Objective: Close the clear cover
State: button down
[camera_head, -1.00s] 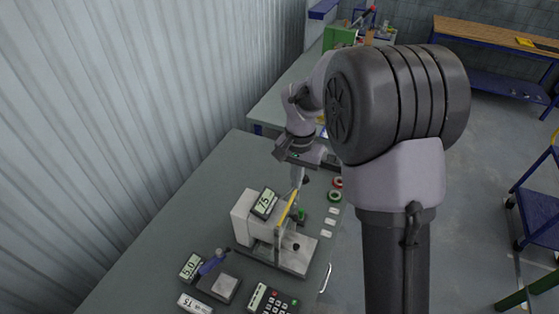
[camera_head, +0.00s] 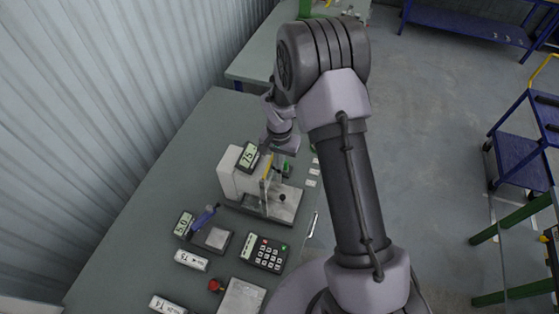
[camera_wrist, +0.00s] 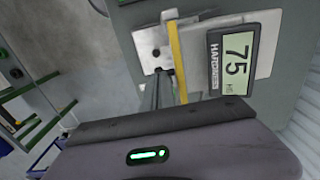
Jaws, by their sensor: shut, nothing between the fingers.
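The hardness tester (camera_head: 232,171) stands on the bench, with a white body and a display (camera_head: 248,156) that reads 75 in the wrist view (camera_wrist: 237,58). The clear cover is hard to make out; its yellow strip (camera_head: 267,167) stands upright over the metal base and also shows in the wrist view (camera_wrist: 177,62). My gripper (camera_wrist: 159,80) is shut and empty. Its fingers are close beside the yellow strip, on the left in the wrist view; I cannot tell whether they touch it. In the head view my wrist hides most of the fingers.
In front of the tester are a keypad (camera_head: 265,253), a small block with a 5.0 display (camera_head: 184,224), a blue-handled tool (camera_head: 204,217) and a red knob (camera_head: 215,285).

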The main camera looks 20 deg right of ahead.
notch_tip(320, 180, down, 14)
jog(key=b, duration=1.3)
jog(key=shift+r, duration=0.15)
jog(key=shift+s+r, duration=0.15)
jog(key=shift+s, duration=0.2)
